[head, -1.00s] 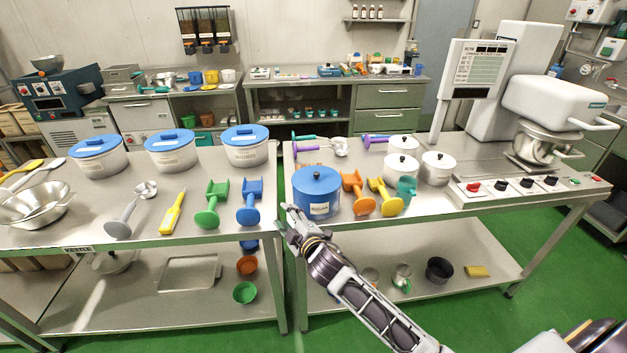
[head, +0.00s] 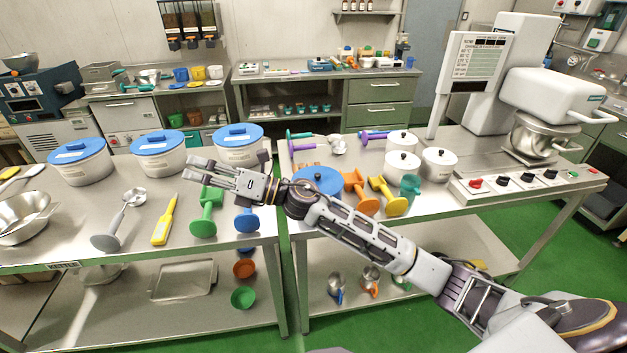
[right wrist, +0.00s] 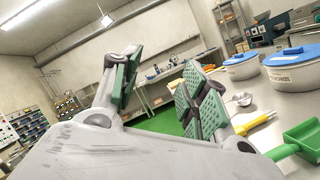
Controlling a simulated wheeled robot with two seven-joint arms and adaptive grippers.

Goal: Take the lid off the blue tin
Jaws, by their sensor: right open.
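The blue tin (head: 318,178) stands on the right-hand table near its left front edge, with its blue lid on. My right forearm and wrist cross in front of it and hide most of its body. My right gripper (head: 205,170) is left of the tin, over the left-hand table, above the green scoop (head: 207,212). It is open and empty. In the right wrist view its two green-padded fingers (right wrist: 160,90) stand apart with nothing between them. The tin does not show in that view. My left gripper is not in view.
White tubs with blue lids (head: 160,155) stand behind the gripper. A blue scoop (head: 247,219), a yellow tool (head: 164,222) and a grey scoop (head: 108,240) lie on the left table. Orange (head: 362,193) and yellow scoops (head: 388,196) sit right of the tin. A gap separates the tables.

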